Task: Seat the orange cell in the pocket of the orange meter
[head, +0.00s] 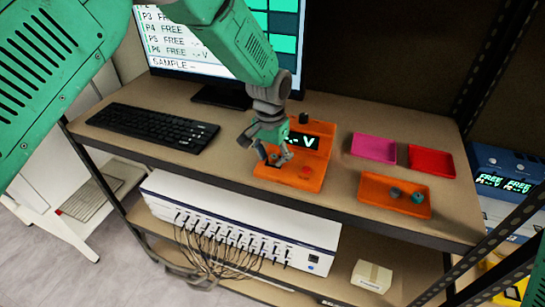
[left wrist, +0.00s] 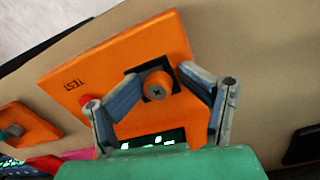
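The orange meter (head: 315,143) stands on the bench, with a display reading "-.- V" and a base plate toward me. In the left wrist view the meter's plate (left wrist: 160,40) shows the word TEST, a red button (left wrist: 87,101) and a black square pocket (left wrist: 131,75). The orange cell (left wrist: 158,87), a round post with a dark cross on its end, is at that pocket; I cannot tell how deep it sits. My left gripper (head: 275,157) is over the plate. In the left wrist view its fingers (left wrist: 160,80) are spread on either side of the cell, with gaps. My right gripper is out of view.
An orange tray (head: 373,202) holds a dark grey piece (head: 395,192) and a teal piece (head: 418,197). A pink tray (head: 374,148) and a red tray (head: 432,161) look empty. A keyboard (head: 150,125) and monitor (head: 222,45) stand at the left. The bench's front edge is near the meter.

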